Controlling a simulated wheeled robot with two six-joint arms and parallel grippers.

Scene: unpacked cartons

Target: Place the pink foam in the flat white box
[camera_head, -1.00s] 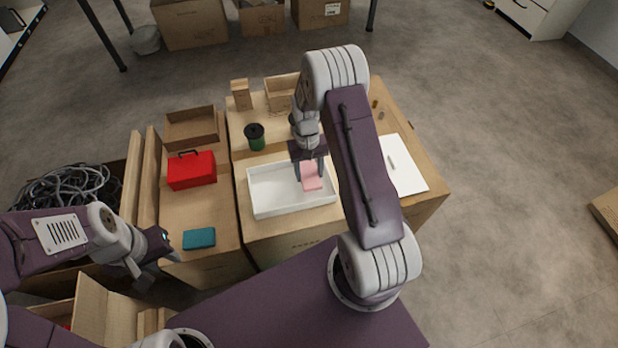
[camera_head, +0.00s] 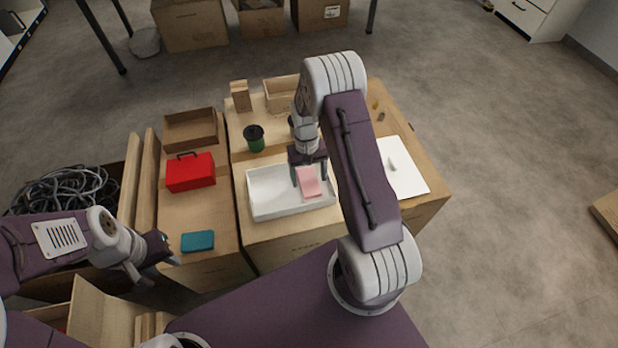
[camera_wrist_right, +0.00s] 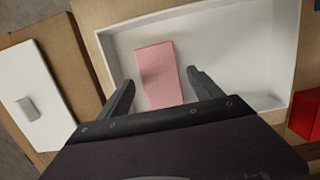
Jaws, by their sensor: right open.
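The pink foam (camera_head: 309,183) is a flat block lying inside the flat white box (camera_head: 262,205), toward its right end. In the right wrist view the foam (camera_wrist_right: 158,72) rests on the floor of the white box (camera_wrist_right: 225,50), apart from the walls. My right gripper (camera_head: 310,178) is open, with one finger on each side of the foam's near end and gaps beside it; its fingers also show in the right wrist view (camera_wrist_right: 160,85). My left gripper (camera_head: 172,250) is at the left, near a teal block, away from the foam; its jaw state is unclear.
A red case (camera_head: 190,172) and a teal block (camera_head: 198,241) lie on the left carton. A green-black cup (camera_head: 254,138) and small cartons stand behind the white box. A white board (camera_head: 402,172) with a small light object lies to the right.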

